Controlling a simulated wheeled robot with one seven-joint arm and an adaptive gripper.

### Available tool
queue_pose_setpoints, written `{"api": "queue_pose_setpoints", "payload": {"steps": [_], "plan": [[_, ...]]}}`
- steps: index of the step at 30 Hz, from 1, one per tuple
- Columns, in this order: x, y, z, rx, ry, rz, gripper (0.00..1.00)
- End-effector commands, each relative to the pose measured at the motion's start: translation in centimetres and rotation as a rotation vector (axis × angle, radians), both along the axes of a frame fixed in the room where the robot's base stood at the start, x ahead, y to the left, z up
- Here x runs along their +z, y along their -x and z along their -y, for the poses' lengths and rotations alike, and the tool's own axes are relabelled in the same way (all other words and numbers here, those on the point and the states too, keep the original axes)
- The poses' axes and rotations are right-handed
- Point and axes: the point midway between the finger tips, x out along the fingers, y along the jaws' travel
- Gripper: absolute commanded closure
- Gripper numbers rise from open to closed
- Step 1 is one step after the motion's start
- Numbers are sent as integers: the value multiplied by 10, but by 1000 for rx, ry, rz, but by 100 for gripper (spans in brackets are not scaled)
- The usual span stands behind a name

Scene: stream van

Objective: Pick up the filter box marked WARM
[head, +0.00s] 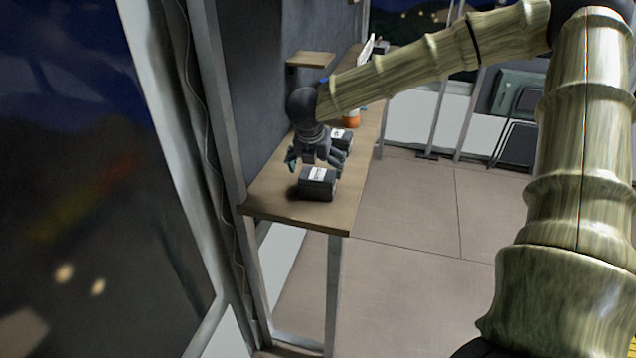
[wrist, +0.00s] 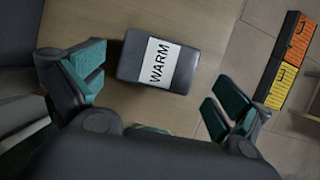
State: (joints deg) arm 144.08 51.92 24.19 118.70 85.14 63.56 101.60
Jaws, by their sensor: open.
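The filter box marked WARM (wrist: 190,66) is dark grey with a white label and lies on the wooden bench, its text readable in the wrist view. In the head view, a dark box with a white label (head: 317,187) near the bench's front end appears to be the same one; its text is too small to read there. My gripper (head: 315,163) is just above and behind that box. Its teal-padded fingers are spread wide and empty in the wrist view (wrist: 158,88), with the box between and slightly beyond them, apart from both.
A second dark box with a white label (head: 346,136) stands farther back on the narrow bench (head: 272,202), close to my gripper. An orange item (head: 351,121) is behind it. A wall runs along the bench's left side. Orange and yellow labelled boxes (wrist: 285,62) show beyond the bench edge.

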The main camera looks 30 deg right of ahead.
Motion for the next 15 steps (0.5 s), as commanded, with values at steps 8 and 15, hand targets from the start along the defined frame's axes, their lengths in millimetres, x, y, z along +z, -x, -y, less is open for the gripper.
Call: {"api": "queue_pose_setpoints", "payload": {"steps": [8,15], "plan": [[-17,-5,5,1,0,-3,0],[-38,-12,11,1,0,-3,0]]}}
